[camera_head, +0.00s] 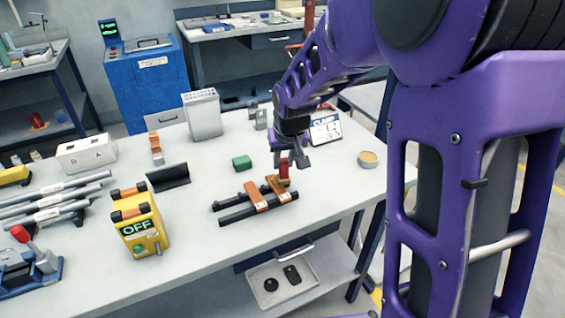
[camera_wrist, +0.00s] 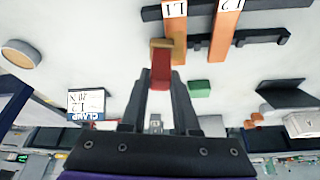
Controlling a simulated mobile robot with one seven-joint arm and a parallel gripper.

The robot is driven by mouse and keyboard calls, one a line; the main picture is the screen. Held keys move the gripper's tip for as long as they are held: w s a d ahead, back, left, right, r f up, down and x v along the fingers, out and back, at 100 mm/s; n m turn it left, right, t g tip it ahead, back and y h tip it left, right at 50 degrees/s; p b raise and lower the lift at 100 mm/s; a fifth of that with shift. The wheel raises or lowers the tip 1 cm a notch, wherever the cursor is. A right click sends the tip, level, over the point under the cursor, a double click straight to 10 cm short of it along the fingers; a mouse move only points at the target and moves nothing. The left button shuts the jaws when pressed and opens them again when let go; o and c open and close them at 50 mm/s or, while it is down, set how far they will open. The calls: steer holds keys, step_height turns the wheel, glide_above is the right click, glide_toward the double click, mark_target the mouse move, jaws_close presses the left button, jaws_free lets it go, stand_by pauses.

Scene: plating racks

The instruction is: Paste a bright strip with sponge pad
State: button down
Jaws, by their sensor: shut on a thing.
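My gripper (camera_head: 289,163) is shut on a red block with a tan end, which looks like the sponge pad (camera_head: 284,171). In the wrist view the pad (camera_wrist: 161,50) juts beyond my fingertips (camera_wrist: 161,78), its tan end outward. It is close to the copper strip marked L1 (camera_wrist: 176,35); whether it touches it I cannot tell. The strip marked L2 (camera_wrist: 224,35) lies beside it. Both strips, also in the head view (camera_head: 255,195) (camera_head: 278,190), lie across two dark rails (camera_head: 232,217). A round tin with tan contents (camera_head: 367,159) stands to the right.
A green block (camera_head: 242,163) lies behind the rails. A CLAMP L2 card (camera_head: 326,129) stands behind my gripper. A yellow OFF box (camera_head: 140,223) and a black angle piece (camera_head: 168,177) are to the left. The table (camera_head: 335,185) is clear between rails and tin.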

steer(key=shift+r+p, duration=2.15)
steer(key=shift+r, duration=1.9)
